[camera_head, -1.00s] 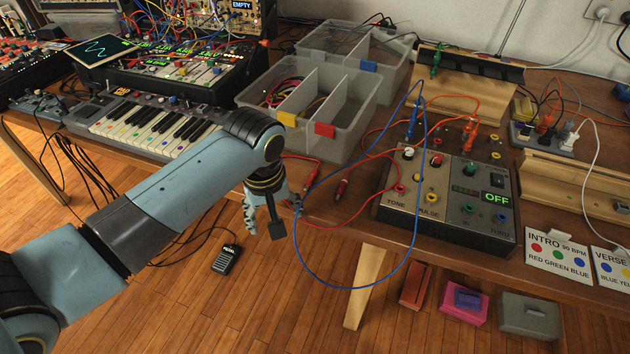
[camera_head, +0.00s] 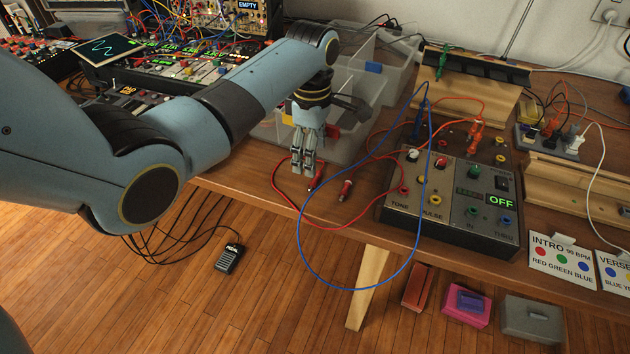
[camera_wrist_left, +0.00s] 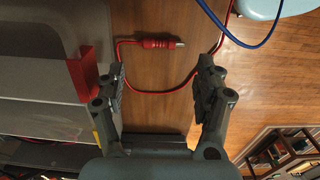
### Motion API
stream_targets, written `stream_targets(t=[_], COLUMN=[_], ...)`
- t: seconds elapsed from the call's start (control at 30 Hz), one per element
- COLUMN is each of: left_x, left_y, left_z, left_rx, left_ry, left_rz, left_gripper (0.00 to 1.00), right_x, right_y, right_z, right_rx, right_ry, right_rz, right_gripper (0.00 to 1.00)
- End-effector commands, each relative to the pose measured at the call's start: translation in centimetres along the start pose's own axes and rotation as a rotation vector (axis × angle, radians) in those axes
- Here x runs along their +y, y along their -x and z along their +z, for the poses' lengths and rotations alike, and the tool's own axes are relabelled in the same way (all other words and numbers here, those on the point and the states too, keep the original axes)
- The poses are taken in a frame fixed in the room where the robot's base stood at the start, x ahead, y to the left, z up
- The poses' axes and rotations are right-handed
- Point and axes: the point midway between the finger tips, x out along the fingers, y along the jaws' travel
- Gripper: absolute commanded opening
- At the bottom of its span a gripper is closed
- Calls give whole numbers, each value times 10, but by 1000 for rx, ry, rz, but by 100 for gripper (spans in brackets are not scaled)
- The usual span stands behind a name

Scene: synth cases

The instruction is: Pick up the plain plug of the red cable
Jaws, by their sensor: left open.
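A red cable (camera_head: 276,184) loops over the table's front edge. I cannot tell which plug is plain. My left gripper (camera_head: 304,172) points down above the table, open and empty, next to the nearer plug. My right gripper is not in view.
Clear divided bins (camera_head: 362,135) stand behind my gripper; a red tag (camera_wrist_left: 82,75) is close to one finger. A blue cable (camera_head: 302,235) hangs over the edge. The synth box (camera_head: 450,205) is to the right.

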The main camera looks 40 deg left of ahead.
Motion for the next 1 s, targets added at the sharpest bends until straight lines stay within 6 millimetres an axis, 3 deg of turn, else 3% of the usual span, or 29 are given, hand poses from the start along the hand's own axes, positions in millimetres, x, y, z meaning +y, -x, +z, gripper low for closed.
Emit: stream_targets(t=[0.47, 0.73, 1.0], left_x=[1, 1, 1], left_y=[-59, -63, -62], left_z=[1, 1, 1], left_rx=[0, 0, 0], left_ry=[-2, -3, -3], left_rz=[0, 2, 2], left_gripper=[70, 70, 38], right_x=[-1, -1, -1], right_y=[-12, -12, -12], right_z=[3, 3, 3], right_rx=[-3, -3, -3], right_ry=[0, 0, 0], right_rz=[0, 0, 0], right_gripper=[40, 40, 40])
